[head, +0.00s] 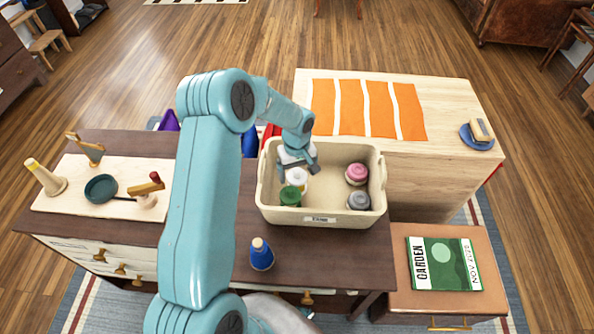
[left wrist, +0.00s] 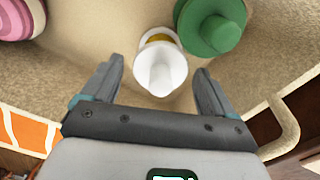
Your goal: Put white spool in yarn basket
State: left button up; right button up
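The cream yarn basket (head: 335,212) stands on the dark dresser top and against the pale wooden cabinet. The white spool (head: 298,182) is inside its left part, close to the green spool (head: 290,196). My left gripper (head: 298,170) is down in the basket at the white spool. In the left wrist view, my left gripper (left wrist: 158,72) is open, and the white spool (left wrist: 160,68) shows between and beyond its fingers with gaps on both sides. The green spool (left wrist: 215,28) is beside it. My right gripper is not in view.
A pink spool (head: 357,174) and a grey spool (head: 359,200) sit in the basket's right part. A blue bottle-like object (head: 261,254) stands in front of the basket. A board (head: 60,200) with small items is at left. An orange striped cloth (head: 350,108) lies behind.

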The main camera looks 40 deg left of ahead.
pick_arm(q)
jog(key=shift+r, duration=0.1)
jog(key=shift+r+p, duration=0.3)
jog(key=shift+p, duration=0.1)
notch_tip(320, 180, up, 12)
jog(key=shift+f, duration=0.15)
jog(key=shift+s+f, duration=0.1)
dwell(0.4)
